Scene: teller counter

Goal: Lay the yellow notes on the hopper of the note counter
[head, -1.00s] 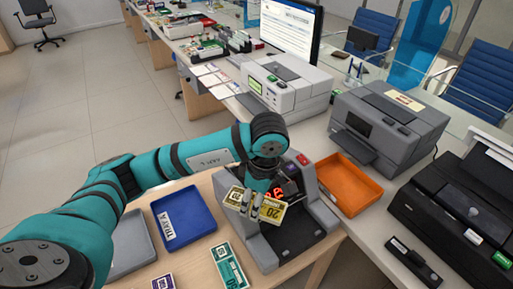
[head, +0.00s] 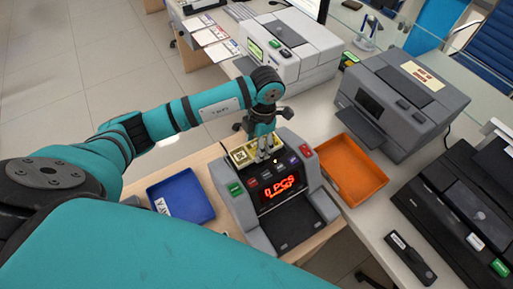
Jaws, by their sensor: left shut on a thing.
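The yellow notes (head: 243,155) are in my left gripper (head: 264,152), which is shut on them. The gripper points down behind the display of the note counter (head: 265,222), at its top rear, where the hopper is. The gripper and the counter's top hide part of the notes. I cannot tell whether the notes touch the hopper. The counter's red display reads 0 PCS, and its front tray looks empty. My right gripper is not in view.
A blue tray (head: 205,207) lies left of the counter and an empty orange tray (head: 371,180) right of it. A grey printer (head: 425,88) and a black machine (head: 465,190) stand further right. My own teal arm link covers the lower left.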

